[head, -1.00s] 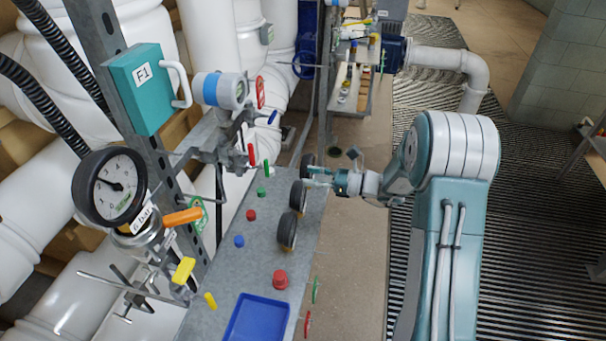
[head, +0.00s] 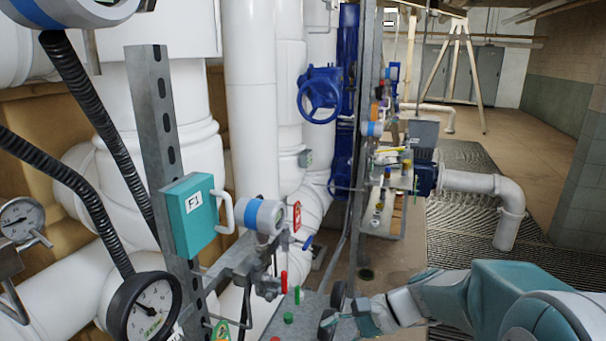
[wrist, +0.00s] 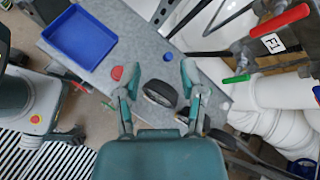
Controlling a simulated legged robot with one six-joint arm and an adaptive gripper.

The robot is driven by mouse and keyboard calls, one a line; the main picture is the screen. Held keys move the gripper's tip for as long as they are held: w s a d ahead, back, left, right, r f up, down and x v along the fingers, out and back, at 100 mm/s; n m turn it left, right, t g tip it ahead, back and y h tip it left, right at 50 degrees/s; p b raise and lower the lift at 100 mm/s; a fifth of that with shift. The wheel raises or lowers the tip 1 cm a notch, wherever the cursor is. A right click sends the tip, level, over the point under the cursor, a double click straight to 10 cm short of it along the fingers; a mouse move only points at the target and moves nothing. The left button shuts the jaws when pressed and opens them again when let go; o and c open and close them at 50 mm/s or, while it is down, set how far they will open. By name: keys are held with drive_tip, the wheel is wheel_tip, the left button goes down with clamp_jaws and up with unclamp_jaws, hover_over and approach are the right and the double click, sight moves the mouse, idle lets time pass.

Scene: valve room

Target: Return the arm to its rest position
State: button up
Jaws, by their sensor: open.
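My arm, teal and white, comes in from the lower right of the head view. My gripper (head: 352,318) is at the bottom of that view, close to the black round knobs (head: 337,296) on the grey panel's right edge. In the wrist view my gripper (wrist: 158,76) has its two teal fingers spread apart with nothing held. A black round knob (wrist: 160,93) shows in the gap between the fingers. I cannot tell how far it is from them.
The grey panel (wrist: 92,80) carries a blue tray (wrist: 80,40) and a red button (wrist: 117,73). A teal F1 box (head: 192,215), a pressure gauge (head: 146,308) and white pipes (head: 250,90) are left. Open floor (head: 470,150) lies at the back right.

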drive_tip(key=s+d+r+n+t+h, duration=0.2)
drive_tip(key=s+d+n+h, duration=0.2)
drive_tip(key=s, duration=0.4)
drive_tip(key=s+d+r+n+t+h, duration=0.3)
drive_tip(key=s+d+n+h, duration=0.2)
drive_tip(key=s+n+h, duration=0.2)
drive_tip(key=shift+s+d+r+n, duration=0.35)
drive_tip(key=shift+s+n, duration=0.25)
drive_tip(key=shift+s, duration=0.2)
drive_tip(key=shift+a, duration=0.1)
idle(1.5)
